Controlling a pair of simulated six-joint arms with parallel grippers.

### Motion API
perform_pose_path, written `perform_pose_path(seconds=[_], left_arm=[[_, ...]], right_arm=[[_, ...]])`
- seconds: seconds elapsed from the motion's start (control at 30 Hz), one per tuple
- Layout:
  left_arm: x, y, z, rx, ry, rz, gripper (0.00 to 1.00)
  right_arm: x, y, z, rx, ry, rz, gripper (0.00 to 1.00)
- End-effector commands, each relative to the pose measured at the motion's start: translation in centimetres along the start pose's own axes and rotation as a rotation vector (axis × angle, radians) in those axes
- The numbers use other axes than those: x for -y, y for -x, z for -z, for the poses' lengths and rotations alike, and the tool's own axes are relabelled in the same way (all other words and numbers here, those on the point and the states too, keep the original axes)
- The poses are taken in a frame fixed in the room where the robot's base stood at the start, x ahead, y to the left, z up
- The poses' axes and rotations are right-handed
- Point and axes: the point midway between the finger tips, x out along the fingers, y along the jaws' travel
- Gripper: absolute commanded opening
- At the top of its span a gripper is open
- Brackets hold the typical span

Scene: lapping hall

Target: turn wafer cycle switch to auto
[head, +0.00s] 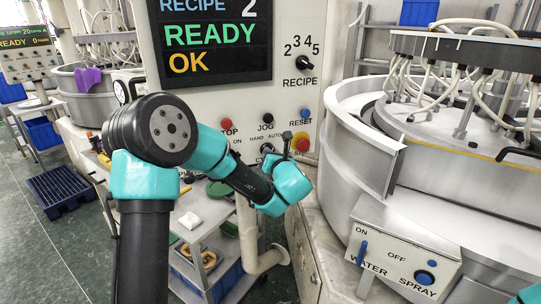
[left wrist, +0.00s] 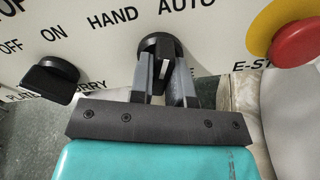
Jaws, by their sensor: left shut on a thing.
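My left gripper (head: 272,156) is at the white control panel in the head view, its arm coming from the left. In the left wrist view its two grey fingers (left wrist: 162,72) stand on either side of a black rotary switch (left wrist: 156,44) under the words HAND and AUTO. The fingers are shut on the switch's handle, which has a white mark. The switch's own name label is hidden behind the gripper. In the head view the switch is mostly covered by the gripper. My right gripper is out of view.
Another black switch (left wrist: 48,78) is close on the left under OFF and ON. A red emergency button with a yellow collar (left wrist: 292,35) is close on the right. Above are the red STOP, black JOG (head: 267,117) and blue RESET (head: 305,113) buttons. The display (head: 212,42) reads READY OK.

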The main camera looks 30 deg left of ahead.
Motion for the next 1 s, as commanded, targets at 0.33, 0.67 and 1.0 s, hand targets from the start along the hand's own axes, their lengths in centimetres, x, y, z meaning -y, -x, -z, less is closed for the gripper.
perform_pose_path(seconds=[0.33, 0.67, 1.0], left_arm=[[-0.02, 0.02, -0.02, 0.0, -0.143, 0.0, 0.0], [-0.02, 0.02, -0.02, 0.0, -0.159, 0.0, 0.0], [-0.01, 0.01, -0.02, 0.0, -0.158, 0.0, 0.37]], right_arm=[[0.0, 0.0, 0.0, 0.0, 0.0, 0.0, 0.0], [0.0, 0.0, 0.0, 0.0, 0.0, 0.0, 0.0], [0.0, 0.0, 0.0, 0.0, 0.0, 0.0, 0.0]])
